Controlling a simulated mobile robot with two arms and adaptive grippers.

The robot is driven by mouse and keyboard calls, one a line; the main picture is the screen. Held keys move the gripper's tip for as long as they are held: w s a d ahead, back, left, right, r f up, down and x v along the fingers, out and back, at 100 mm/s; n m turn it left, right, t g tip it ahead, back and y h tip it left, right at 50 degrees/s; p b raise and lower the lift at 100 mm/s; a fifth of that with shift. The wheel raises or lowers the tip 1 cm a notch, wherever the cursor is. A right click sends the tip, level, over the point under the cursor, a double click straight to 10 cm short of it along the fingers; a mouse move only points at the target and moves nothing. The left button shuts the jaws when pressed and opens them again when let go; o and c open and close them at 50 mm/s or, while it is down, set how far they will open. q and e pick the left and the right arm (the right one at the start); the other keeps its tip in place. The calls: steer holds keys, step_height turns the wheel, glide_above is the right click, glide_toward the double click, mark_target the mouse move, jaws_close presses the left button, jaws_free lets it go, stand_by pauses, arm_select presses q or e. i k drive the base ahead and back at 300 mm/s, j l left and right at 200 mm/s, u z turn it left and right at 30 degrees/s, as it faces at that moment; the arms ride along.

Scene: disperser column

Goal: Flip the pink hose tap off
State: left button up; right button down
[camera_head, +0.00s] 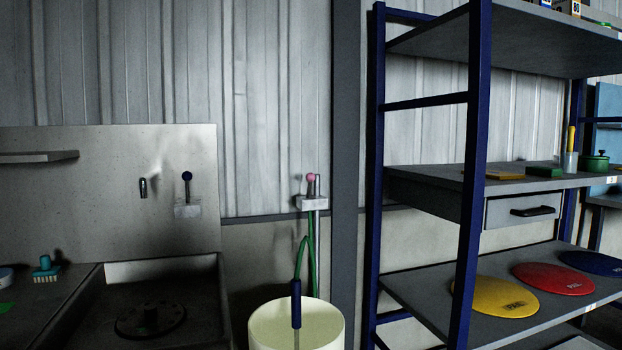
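The pink hose tap (311,178) is a small lever with a pink knob on a white wall block (312,203), left of the shelf rack. Its lever stands about upright. A green hose (309,262) hangs below the block. A blue nozzle (296,303) hangs over a cream bucket (296,318), with a thin pale streak below it that looks like water. A second lever with a blue knob (187,176) stands on a block above the sink. Neither of my grippers shows in the head view.
A metal sink (190,285) is at the lower left, with a teal brush (46,270) beside it. A blue-framed rack (470,170) stands close on the right, holding coloured discs and a green pot (594,163). The wall around the tap is clear.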

mark_target(310, 177)
steer(key=i+l+u, duration=0.15)
steer(key=i+u, duration=0.15)
steer(key=i, duration=0.25)
steer(key=i+l+u, duration=0.35)
steer(key=i, duration=0.15)
